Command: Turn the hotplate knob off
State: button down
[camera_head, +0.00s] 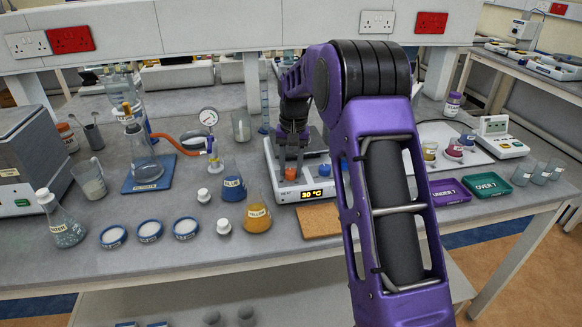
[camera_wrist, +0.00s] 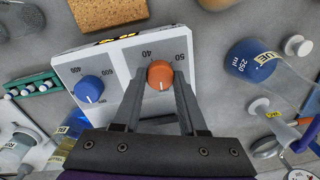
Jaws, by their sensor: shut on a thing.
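The hotplate (camera_head: 273,168) is a white unit near the bench's front edge, its display reading 30 °C. Its orange knob (camera_head: 290,173) is on the left of the front panel, and a blue knob (camera_head: 325,170) is on the right. In the wrist view, the orange knob (camera_wrist: 160,74) sits between my gripper's fingertips (camera_wrist: 160,84), by the markings 40 and 50. My gripper (camera_head: 290,150) is shut on the orange knob from above. The blue knob (camera_wrist: 89,89) is clear of the fingers. My arm hides part of the hotplate in the head view.
Purple (camera_head: 450,192) and green (camera_head: 487,186) trays lie to the right. A gauge (camera_head: 209,118) stands behind left.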

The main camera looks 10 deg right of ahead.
aim_at(293, 171)
jog(key=shift+n, duration=0.6)
jog(key=shift+c, duration=2.3)
grip_release()
notch_tip(293, 171, up, 18)
jog(key=shift+d+f, duration=0.25)
jog(key=shift+d, duration=0.05)
